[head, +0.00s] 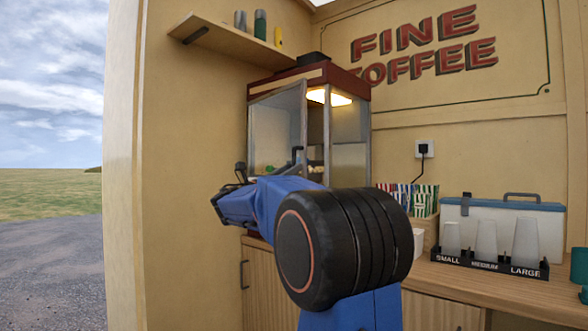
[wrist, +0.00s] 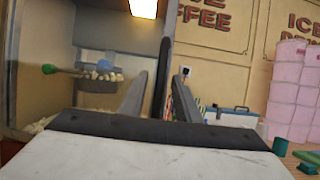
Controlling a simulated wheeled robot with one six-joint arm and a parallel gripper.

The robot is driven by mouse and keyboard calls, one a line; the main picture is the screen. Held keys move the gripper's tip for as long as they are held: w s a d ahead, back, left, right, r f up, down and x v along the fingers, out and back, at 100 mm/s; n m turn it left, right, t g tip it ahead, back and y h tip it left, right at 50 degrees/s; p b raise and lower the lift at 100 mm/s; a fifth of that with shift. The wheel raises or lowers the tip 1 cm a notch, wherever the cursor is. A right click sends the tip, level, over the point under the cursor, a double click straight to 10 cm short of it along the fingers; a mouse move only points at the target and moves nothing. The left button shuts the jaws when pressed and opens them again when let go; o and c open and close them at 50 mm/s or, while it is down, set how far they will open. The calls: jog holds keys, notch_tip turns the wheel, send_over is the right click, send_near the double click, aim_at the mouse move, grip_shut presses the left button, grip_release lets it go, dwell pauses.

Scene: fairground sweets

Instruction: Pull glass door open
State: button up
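The glass door (head: 277,133) is a grey-framed pane on the front of the red-topped popcorn machine (head: 345,76). It stands ajar, with a dark gap between its right edge and the rest of the front. In the head view my arm hides most of the gripper.
Popcorn and a green-ended scoop (wrist: 50,69) show inside the machine. A shelf (head: 235,43) is above left. On the counter to the right are straws (head: 424,198), a cup rack (head: 485,262) and a blue-lidded cooler (head: 515,205). Open ground lies left of the wall.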

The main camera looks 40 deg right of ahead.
jog(key=shift+x, duration=1.15)
jog(key=shift+s, duration=0.1)
grip_shut()
